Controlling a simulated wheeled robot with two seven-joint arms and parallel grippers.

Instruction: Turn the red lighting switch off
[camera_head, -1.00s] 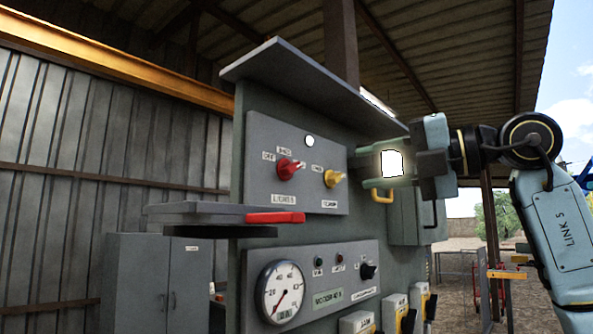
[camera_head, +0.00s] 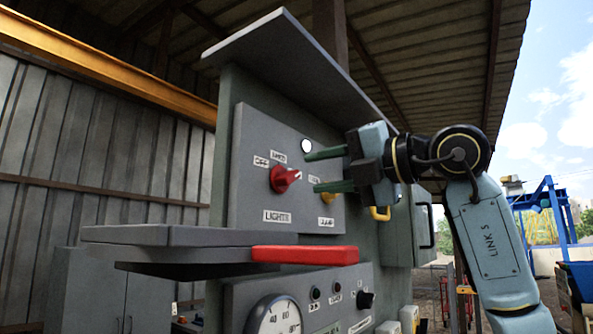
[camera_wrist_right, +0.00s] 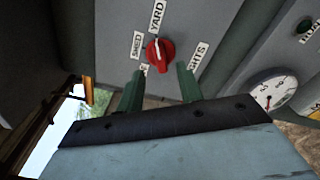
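The red lighting switch (camera_head: 285,179) is a rotary knob on the grey upper panel, above a "LIGHTS" label (camera_head: 277,217). Small labels sit around its top. In the right wrist view the red switch (camera_wrist_right: 160,52) lies just beyond my fingertips, between their lines, with "YARD" and "SHED" labels beside it. I cannot tell which label it points to. My right gripper (camera_head: 309,172) is open and empty, its green fingers spread to the right of the switch and apart from it. It also shows in the right wrist view (camera_wrist_right: 159,76). My left gripper is not in view.
A yellow knob (camera_head: 328,196) is partly hidden by my lower finger. A white round lamp (camera_head: 306,146) is above. A grey shelf (camera_head: 150,236) with a red bar (camera_head: 305,255) juts out below. A dial gauge (camera_head: 275,318) and black knob (camera_head: 366,299) are lower.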

